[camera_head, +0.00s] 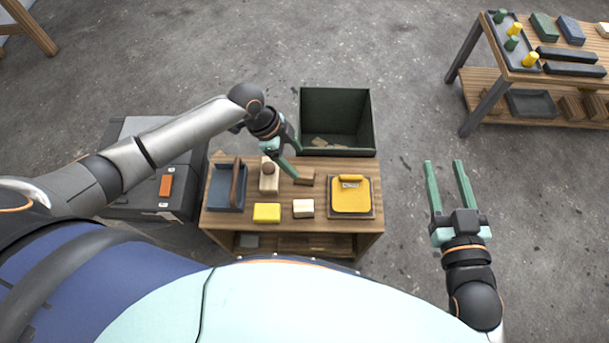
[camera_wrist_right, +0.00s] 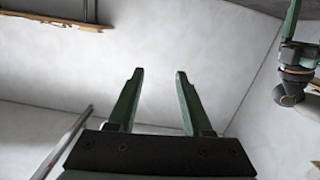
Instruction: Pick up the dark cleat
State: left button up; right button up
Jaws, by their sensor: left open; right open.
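A small dark brown block (camera_head: 304,177), the one that best fits the dark cleat, lies on the wooden table (camera_head: 275,222) near its back edge. My left gripper (camera_head: 298,163) is open above the back of the table, with one fingertip close to the block's left end. I cannot tell whether it touches. My right gripper (camera_head: 445,162) is open and empty over the floor, right of the table. Its two spread green fingers show in the right wrist view (camera_wrist_right: 160,74) with nothing between them.
A blue-grey tote (camera_head: 226,199), a pale wooden piece with a knob (camera_head: 268,179), a yellow block (camera_head: 266,212), a cream block (camera_head: 303,208) and a yellow-topped item (camera_head: 351,196) share the table. A green bin (camera_head: 337,100) stands behind. A loaded workbench (camera_head: 525,75) is at back right.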

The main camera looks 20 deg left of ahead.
aim_at(304, 172)
pick_arm(q)
jog(key=x, duration=0.2)
jog(key=shift+d+f+b, duration=0.1)
jog(key=shift+f+b, duration=0.15)
jog(key=shift+b, duration=0.05)
jog(key=b+x, duration=0.2)
jog(key=x, duration=0.2)
jog(key=shift+s+f, duration=0.2)
jog(key=shift+f, duration=0.15)
jog(key=shift+d+f, duration=0.15)
pick_arm(e)
jog(key=s+r+n+t+y, duration=0.1)
jog(key=r+n+t+y, duration=0.1)
jog(key=r, duration=0.6)
jog(key=s+a+r+n+t+y, duration=0.1)
jog(key=s+r+n+t+y, duration=0.1)
jog(key=r, duration=0.6)
jog(key=shift+r+n+t+y, duration=0.2)
jog(key=shift+n+t+y, duration=0.2)
jog(key=shift+t+y, duration=0.55)
pick_arm(q)
jog(key=shift+c, duration=0.3)
pick_arm(e)
jog(key=shift+a, duration=0.1)
pick_arm(q)
grip_shut()
